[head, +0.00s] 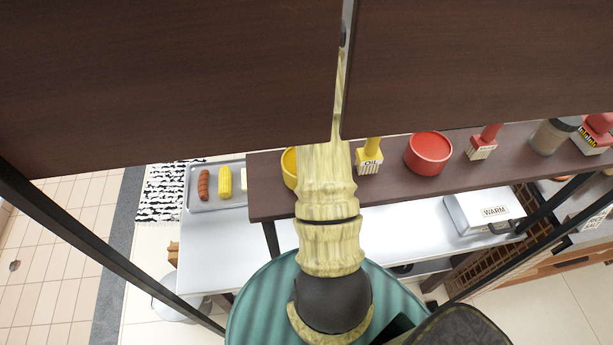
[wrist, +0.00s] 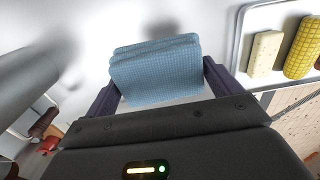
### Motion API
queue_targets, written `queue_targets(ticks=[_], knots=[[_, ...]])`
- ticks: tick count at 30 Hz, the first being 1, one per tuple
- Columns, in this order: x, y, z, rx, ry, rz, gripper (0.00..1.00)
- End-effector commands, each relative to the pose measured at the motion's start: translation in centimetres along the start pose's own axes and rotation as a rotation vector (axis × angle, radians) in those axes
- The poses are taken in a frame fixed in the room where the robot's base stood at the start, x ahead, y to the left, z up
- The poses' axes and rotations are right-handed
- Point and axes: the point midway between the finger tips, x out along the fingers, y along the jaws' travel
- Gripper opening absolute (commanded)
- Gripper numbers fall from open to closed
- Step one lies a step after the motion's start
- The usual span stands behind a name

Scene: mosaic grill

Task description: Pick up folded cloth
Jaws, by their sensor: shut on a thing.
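The folded cloth (wrist: 155,72) is light blue with a fine check. In the wrist view it sits between the two dark fingers of my gripper (wrist: 158,80), which is shut on it. The white surface shows beyond the cloth, with a dark shadow on it near the cloth's top edge. I cannot tell whether the cloth is touching that surface. In the head view my arm, the shelf and the dark panels hide the cloth and my gripper.
A tray (head: 213,207) with a sausage (head: 203,185) and corn (head: 224,182) lies on the white table (head: 205,252). A brown shelf (head: 268,198) above holds a red bowl (head: 429,152), a yellow bowl (head: 289,168) and brushes. A WARM box (head: 484,212) stands right. Dark panels (head: 170,80) hang overhead.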

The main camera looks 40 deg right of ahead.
Motion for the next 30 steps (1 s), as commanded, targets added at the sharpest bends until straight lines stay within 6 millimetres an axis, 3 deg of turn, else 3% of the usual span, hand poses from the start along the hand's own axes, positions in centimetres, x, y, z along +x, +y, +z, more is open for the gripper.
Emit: queue_targets(ticks=[7,30], knots=[[-1.6,0.0,0.1,0.0,-0.002,0.0,0.65],[-1.7,0.0,0.0,-0.001,-0.001,0.0,0.65]])
